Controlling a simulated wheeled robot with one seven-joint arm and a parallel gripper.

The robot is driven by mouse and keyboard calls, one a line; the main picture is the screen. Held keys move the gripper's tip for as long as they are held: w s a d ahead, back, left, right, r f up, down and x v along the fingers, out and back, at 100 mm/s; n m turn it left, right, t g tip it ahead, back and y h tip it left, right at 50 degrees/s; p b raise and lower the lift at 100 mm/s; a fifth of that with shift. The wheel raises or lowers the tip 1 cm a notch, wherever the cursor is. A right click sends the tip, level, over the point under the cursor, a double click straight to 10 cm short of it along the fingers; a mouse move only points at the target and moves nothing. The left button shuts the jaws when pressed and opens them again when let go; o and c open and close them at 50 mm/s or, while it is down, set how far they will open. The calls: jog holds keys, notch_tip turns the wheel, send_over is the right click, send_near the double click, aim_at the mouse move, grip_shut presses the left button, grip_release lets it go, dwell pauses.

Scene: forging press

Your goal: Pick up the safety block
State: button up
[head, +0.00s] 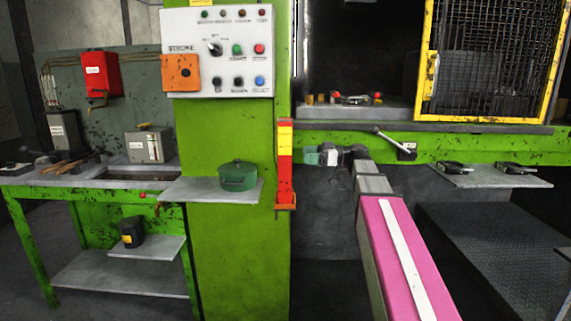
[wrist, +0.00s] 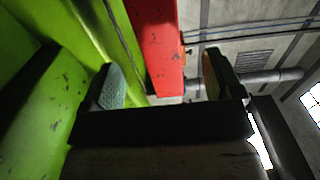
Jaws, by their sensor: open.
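The safety block is a tall, narrow red bar (head: 285,180) with a yellow label near its upper part. It stands upright on a small orange-brown ledge (head: 285,207) on the green press column. My gripper (head: 312,155) is just to the right of the block in the head view, its fingers pointing toward it. In the wrist view, my gripper (wrist: 162,78) has its two fingers spread wide, and the red block (wrist: 165,55) shows beyond and between them. No contact is visible, and the exact depth gap is hard to tell.
The green column (head: 232,250) is close behind the block. A green pot (head: 238,176) stands on a grey shelf to the left. A lever (head: 393,142) and a yellow mesh guard (head: 495,60) are to the right. A control panel (head: 217,50) hangs above.

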aim_at(285, 154)
jog(key=a, duration=0.9)
jog(key=shift+w, duration=0.3)
jog(key=c, duration=1.4)
grip_shut()
